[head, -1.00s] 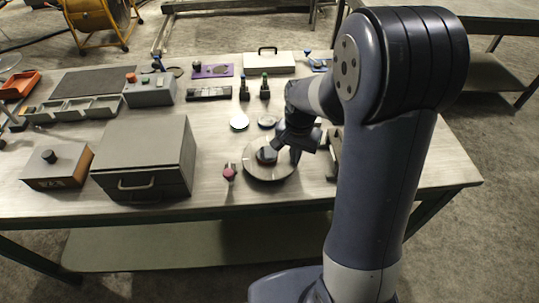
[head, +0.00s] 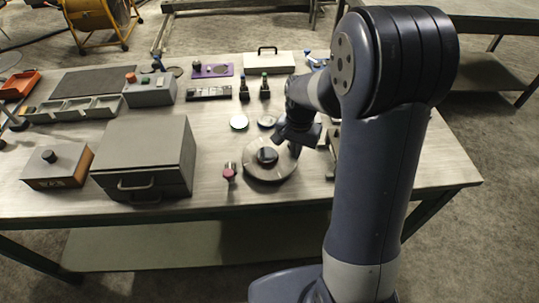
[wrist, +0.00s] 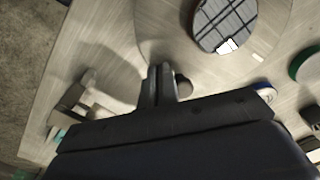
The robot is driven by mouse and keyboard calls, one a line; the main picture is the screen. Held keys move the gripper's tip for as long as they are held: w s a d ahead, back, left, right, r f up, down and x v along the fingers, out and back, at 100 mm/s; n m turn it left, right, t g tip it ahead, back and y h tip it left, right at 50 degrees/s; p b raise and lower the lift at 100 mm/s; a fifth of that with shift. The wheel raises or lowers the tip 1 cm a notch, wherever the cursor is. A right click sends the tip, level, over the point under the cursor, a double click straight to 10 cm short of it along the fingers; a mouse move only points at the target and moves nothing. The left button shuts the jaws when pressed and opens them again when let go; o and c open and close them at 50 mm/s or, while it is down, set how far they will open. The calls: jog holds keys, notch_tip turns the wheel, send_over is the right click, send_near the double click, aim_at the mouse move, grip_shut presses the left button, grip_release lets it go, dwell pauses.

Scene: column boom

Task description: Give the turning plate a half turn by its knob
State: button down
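The turning plate (head: 285,172) is a round grey disc near the front of the bench. Its dark round knob (head: 267,155) stands on it; in the wrist view the knob's glossy top (wrist: 225,22) shows at the upper right, and the plate (wrist: 165,35) carries a small pale mark near the knob. My gripper (head: 295,150) is over the plate's right, far side, apart from the knob. In the wrist view its two fingers (wrist: 160,80) lie close together with nothing visible between them. Fingertip height above the plate is unclear.
A red-topped valve-like piece (head: 229,172) stands just left of the plate. A large grey box (head: 145,160) is further left. Two discs (head: 239,122) lie behind the plate, with small upright switches (head: 264,88) beyond. A grey bracket-like piece (head: 333,150) is close on the right.

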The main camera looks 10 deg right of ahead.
jog(key=shift+f, duration=0.3)
jog(key=shift+w, duration=0.9)
jog(key=shift+w+a, duration=0.1)
jog(key=shift+w+a+p, duration=0.1)
jog(key=shift+w+p, duration=0.2)
jog(key=shift+w, duration=0.05)
dwell(0.3)
